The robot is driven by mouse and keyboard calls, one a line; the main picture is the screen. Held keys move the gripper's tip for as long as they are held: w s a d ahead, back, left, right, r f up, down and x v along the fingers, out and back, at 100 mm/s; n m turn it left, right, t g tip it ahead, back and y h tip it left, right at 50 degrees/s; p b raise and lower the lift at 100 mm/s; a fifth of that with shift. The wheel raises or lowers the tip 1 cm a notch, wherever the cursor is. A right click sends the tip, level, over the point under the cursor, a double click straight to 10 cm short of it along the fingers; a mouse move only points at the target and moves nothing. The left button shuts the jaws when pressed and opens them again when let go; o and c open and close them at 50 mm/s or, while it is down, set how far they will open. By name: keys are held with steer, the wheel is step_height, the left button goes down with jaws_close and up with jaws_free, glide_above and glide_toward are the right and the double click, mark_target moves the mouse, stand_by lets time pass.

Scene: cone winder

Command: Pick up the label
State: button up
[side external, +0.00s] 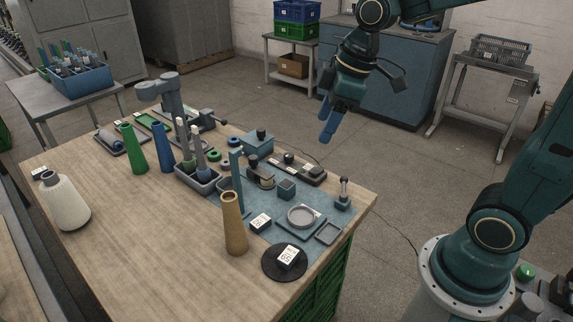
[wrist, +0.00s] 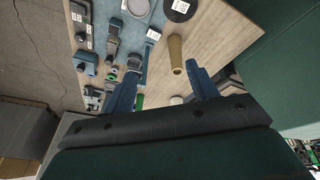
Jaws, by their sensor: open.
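A small white printed label (side external: 260,222) lies on the table right of the tan cone (side external: 235,224); it also shows in the wrist view (wrist: 153,35). I cannot tell which one is meant. My gripper (side external: 325,121) hangs high beyond the table's back right side, well apart from both labels. Its two blue fingers are spread with nothing between them; they also show in the wrist view (wrist: 161,70).
The blue-grey mat (side external: 262,205) holds a round dish (side external: 301,216), small blocks and a thin blue post. The front left tabletop is clear.

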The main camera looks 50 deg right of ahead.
steer(key=w+d+f+n+g+y, duration=0.1)
steer(key=w+f+n, duration=0.4)
steer(key=w+f, duration=0.3)
steer(key=w+d+f+n+g+y, duration=0.1)
steer(key=w+f+n, duration=0.3)
steer(key=f, duration=1)
steer(key=w+g+y, duration=0.1)
steer(key=w, duration=0.2)
steer(key=shift+w+f+n, duration=0.2)
steer(key=shift+w+n, duration=0.15)
steer(key=shift+n, duration=0.05)
steer(key=shift+a, duration=0.1)
glide_above(261, 221)
steer(key=d, duration=0.3)
steer(key=shift+a+f, duration=0.15)
steer(key=shift+f, duration=1.85)
steer(key=shift+a+f, duration=0.1)
steer(key=shift+f, duration=1.85)
steer(key=shift+x, duration=2.6)
steer(key=c, duration=1.1)
